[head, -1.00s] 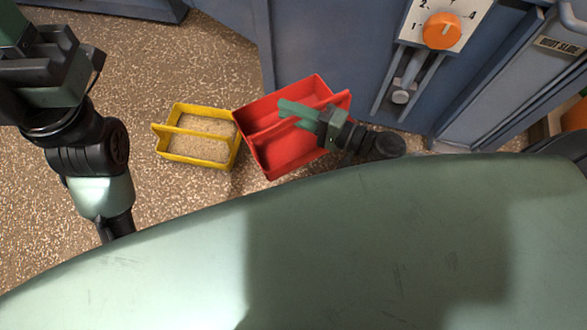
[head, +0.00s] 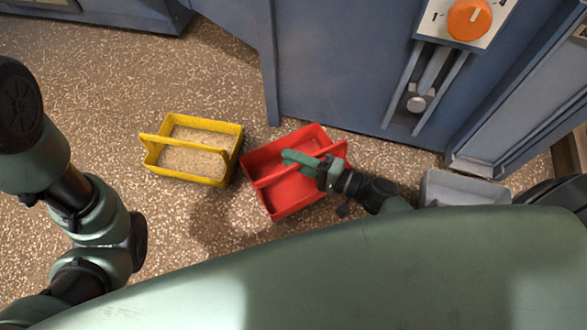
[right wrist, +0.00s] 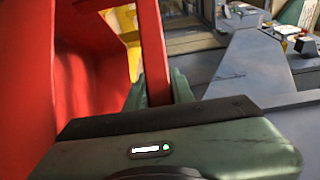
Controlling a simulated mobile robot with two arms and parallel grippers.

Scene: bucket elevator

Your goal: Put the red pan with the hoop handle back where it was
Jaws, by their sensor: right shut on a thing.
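The red pan (head: 285,200) is in the middle of the head view, tilted a little in the picture, with its hoop handle (head: 318,167) across it. Its inside looks empty. My right gripper (head: 302,160) is shut on the handle. In the right wrist view the red handle (right wrist: 153,50) runs down between the fingers, with the pan's red wall (right wrist: 55,90) at the left. A dark shadow on the floor at the pan's lower left suggests it hangs above the floor. My left arm shows at the left; its gripper is out of view.
A yellow pan (head: 190,178) with grainy stuff and a hoop handle stands on the speckled floor left of the red pan. A blue-grey machine (head: 340,80) with an orange dial (head: 468,19) is behind. A grey bin (head: 462,187) stands at right. Floor at left is free.

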